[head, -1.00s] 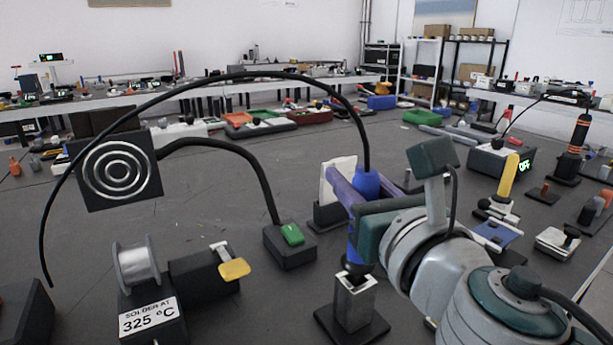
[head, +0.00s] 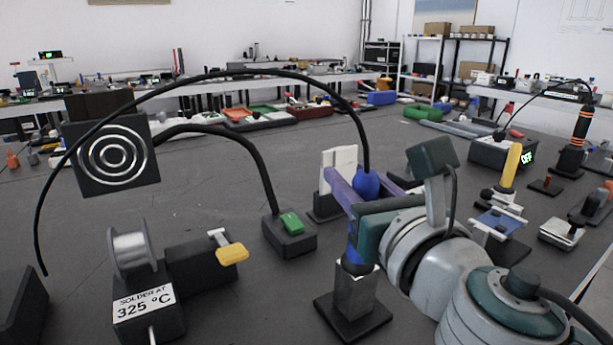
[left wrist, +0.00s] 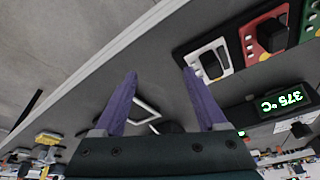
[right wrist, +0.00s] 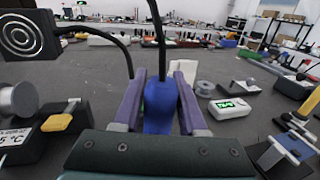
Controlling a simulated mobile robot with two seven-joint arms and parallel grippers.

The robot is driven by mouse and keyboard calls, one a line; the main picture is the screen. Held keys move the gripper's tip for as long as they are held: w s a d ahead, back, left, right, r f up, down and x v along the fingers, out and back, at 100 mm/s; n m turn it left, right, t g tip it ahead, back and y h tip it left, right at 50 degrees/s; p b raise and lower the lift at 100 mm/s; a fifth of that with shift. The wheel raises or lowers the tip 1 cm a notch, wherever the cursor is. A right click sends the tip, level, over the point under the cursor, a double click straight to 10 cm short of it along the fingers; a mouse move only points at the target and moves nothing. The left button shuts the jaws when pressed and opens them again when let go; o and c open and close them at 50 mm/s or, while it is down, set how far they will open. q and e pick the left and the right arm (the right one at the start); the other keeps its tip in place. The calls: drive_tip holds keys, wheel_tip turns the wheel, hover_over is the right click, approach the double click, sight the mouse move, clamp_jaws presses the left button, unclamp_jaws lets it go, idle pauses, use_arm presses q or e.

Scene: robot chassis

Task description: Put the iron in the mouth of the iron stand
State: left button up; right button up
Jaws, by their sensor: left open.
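The iron (head: 367,184) has a blue handle and a black cable arching from its top to the left. My right gripper (head: 356,196) is shut on its handle, with a purple finger on each side; the blue handle also shows between the fingers in the right wrist view (right wrist: 160,108). The iron stand (head: 356,295) is a grey square tube on a black base, directly below. The iron is near upright and its lower end is at the stand's mouth, the tip hidden inside. My left gripper (left wrist: 160,85) is open and empty, seen only in the left wrist view.
A solder spool holder (head: 133,252) with a "325 °C" label, a yellow-tabbed black block (head: 205,262) and a black box with a green switch (head: 290,235) stand left of the stand. A ring-target plate (head: 115,157) hangs above. Small tools lie at right.

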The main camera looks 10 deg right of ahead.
drive_tip(key=o, duration=0.4)
use_arm(q)
drive_tip(key=shift+a, duration=0.1)
use_arm(e)
drive_tip(key=s, duration=0.6)
drive_tip(key=s+d, duration=0.1)
drive_tip(key=s, duration=0.3)
use_arm(q)
drive_tip(key=shift+r, duration=0.1)
use_arm(e)
drive_tip(key=shift+r, duration=0.15)
